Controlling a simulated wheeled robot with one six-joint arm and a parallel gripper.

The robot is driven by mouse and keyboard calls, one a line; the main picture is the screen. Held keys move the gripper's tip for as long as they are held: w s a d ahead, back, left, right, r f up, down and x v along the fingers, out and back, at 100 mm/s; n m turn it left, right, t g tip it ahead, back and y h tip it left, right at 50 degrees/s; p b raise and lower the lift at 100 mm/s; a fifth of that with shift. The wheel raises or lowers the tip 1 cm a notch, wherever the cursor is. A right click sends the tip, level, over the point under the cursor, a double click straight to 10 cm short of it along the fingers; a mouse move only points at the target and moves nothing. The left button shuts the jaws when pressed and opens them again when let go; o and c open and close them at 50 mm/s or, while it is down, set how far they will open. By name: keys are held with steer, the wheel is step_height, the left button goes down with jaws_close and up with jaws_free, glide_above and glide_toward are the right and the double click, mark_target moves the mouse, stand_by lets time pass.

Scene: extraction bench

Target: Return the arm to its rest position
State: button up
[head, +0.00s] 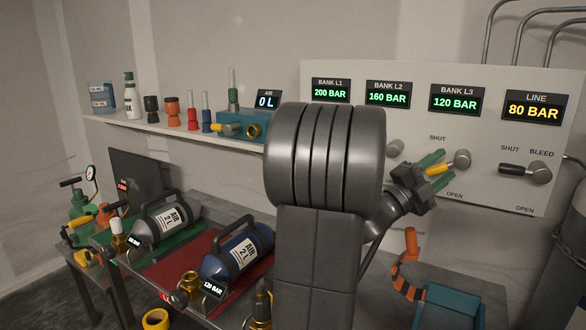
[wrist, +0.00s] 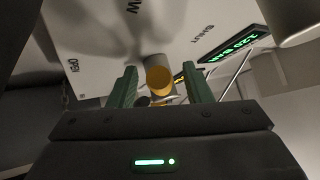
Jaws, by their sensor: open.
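My gripper (head: 432,166) is raised at the valve panel (head: 490,184), at the knob under the BANK L3 display. In the wrist view my gripper (wrist: 161,88) has its two green fingers apart, one on each side of the yellow-ended valve handle (wrist: 159,80). The fingers do not appear closed on it. In the head view the handle (head: 437,168) is partly hidden by the fingers. My arm covers the middle of the head view and hides part of the panel.
Displays read BANK L1 200 BAR (head: 331,90), L2 160 BAR, L3 120 BAR and LINE 80 BAR (head: 532,107). A shelf (head: 105,122) with bottles and fittings is at the left.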

steer(key=shift+a+r+m+p, duration=0.3)
steer(key=shift+r+m+p, duration=0.15)
steer(key=shift+p, duration=0.4)
steer(key=shift+w+r+m+g+y+p, duration=0.15)
steer(key=shift+m+g+y+p, duration=0.4)
steer(key=shift+p, duration=0.55)
steer(key=shift+m+g+p, duration=0.4)
steer(key=shift+g+p, duration=0.05)
steer(key=shift+p, duration=0.15)
